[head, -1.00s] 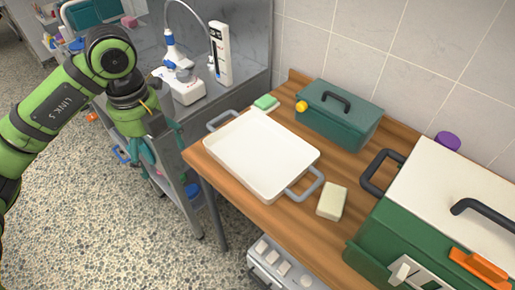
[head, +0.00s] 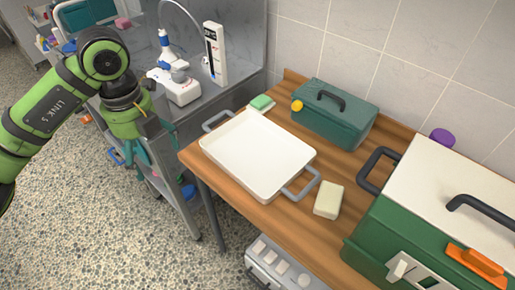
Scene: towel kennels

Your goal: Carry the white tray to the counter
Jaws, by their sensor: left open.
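The white tray (head: 257,152) lies flat on the wooden table (head: 270,222), near its front left corner. It is empty and has a grey handle at each end. My left gripper (head: 150,160) hangs open and empty to the left of the tray, in front of the metal trolley and apart from the tray. Its fingers are small and partly blend with the trolley behind. My right gripper is not in view. I cannot tell which surface is the counter; a metal worktop (head: 205,98) stands behind the table on the left.
A cream block (head: 328,200) sits close to the tray's right handle. A green sponge (head: 262,102) lies by its far left corner. A teal toolbox (head: 335,115) stands behind it, and a large green and white case (head: 430,220) fills the table's right. Speckled floor is open at lower left.

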